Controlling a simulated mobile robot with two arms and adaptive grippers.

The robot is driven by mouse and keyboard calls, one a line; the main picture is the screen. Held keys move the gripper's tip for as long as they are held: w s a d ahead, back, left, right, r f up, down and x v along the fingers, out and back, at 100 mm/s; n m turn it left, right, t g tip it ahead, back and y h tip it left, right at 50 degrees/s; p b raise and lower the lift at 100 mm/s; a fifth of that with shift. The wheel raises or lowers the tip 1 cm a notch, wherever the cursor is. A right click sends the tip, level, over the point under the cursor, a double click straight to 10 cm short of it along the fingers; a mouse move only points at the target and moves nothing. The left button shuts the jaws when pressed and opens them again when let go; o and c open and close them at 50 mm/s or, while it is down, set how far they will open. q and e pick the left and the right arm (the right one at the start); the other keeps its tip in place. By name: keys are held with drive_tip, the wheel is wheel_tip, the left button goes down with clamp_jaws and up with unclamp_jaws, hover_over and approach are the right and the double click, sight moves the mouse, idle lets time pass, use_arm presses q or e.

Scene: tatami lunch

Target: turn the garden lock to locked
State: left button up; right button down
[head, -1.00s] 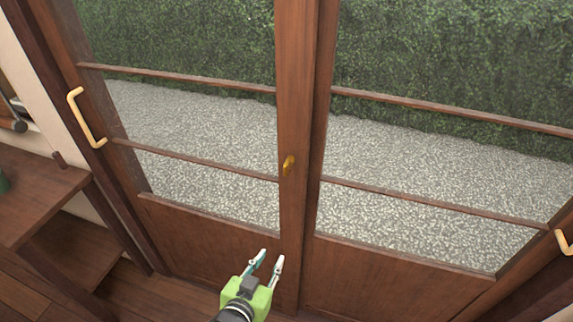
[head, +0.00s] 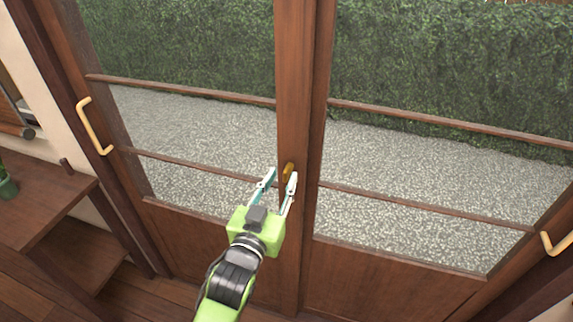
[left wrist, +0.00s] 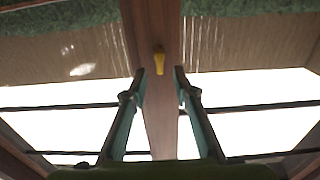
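The garden lock (head: 288,172) is a small brass-yellow thumb piece on the wooden middle stile of the glazed doors. In the left wrist view the lock (left wrist: 159,60) hangs roughly upright, a little beyond and between my fingertips. My left gripper (head: 282,177) is open and empty, its fingers pointing at the stile with the tips close to the lock. In the left wrist view the two fingers (left wrist: 159,72) stand apart on either side of the stile. Contact with the lock cannot be made out. My right gripper is not in view.
Pale door handles stand at the left (head: 94,126) and the right (head: 557,244). A wooden shelf (head: 45,205) with a green pot (head: 6,186) is at the left. Gravel and a hedge lie behind the glass. The space before the right door is clear.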

sight(284, 174)
use_arm(q)
drive_tip(key=shift+p+x, duration=0.3)
drive_tip(key=shift+x, duration=1.95)
clamp_jaws()
